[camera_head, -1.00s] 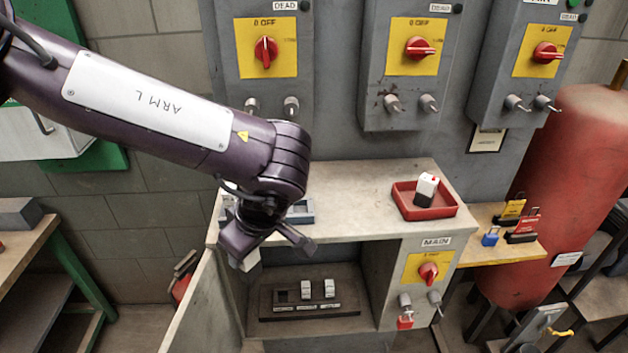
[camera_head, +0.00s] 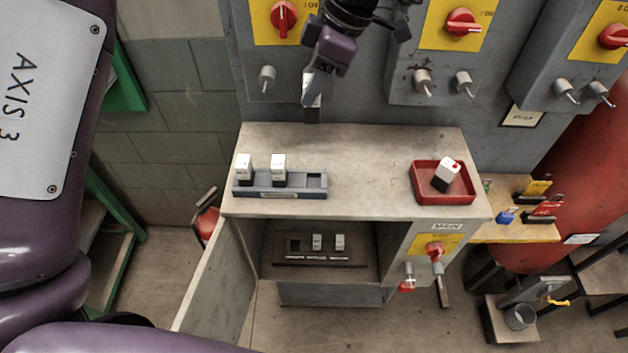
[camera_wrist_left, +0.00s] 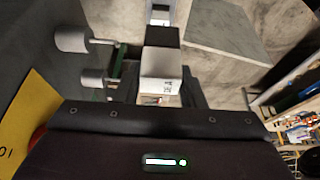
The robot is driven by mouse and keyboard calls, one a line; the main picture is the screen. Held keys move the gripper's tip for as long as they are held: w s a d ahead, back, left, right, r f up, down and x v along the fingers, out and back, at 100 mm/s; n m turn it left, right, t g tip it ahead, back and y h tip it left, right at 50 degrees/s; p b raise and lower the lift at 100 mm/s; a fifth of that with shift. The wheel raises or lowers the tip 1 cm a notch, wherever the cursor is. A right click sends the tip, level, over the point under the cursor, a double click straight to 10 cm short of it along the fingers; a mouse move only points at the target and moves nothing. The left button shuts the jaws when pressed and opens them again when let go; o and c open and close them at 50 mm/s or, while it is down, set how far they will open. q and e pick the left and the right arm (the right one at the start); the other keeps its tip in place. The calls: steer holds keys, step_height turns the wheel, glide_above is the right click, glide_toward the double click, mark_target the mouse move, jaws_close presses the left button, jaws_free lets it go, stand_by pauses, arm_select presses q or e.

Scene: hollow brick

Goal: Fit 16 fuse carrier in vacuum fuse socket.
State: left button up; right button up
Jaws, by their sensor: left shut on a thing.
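My left gripper (camera_head: 315,88) is shut on a fuse carrier (camera_head: 312,102), raised behind the cabinet's top, before the grey wall boxes. In the left wrist view the carrier (camera_wrist_left: 161,67) shows a white body with a small dark marking, hard to read, and a black end pointing away. The fuse socket base (camera_head: 320,261) is a dark block inside the open cabinet. Two white carriers stand in its middle and right places; the left place (camera_head: 293,245) looks empty and dark. The socket labels are too small to read. My right gripper is out of view.
On the cabinet top (camera_head: 360,150), a blue-grey rack (camera_head: 300,191) holds two white carriers, its right slot empty. A red tray (camera_head: 420,190) holds a white carrier with a red mark. The cabinet door (camera_head: 220,285) stands open left. Knobs stick out from the wall boxes.

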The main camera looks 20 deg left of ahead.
arm_select(q)
step_height(320, 180, down, 19)
steer(key=b, duration=1.3)
steer(key=shift+w+f, duration=0.1)
steer(key=shift+f, duration=0.25)
steer(key=o, duration=1)
steer(key=shift+f, duration=0.15)
steer(key=shift+o, duration=0.2)
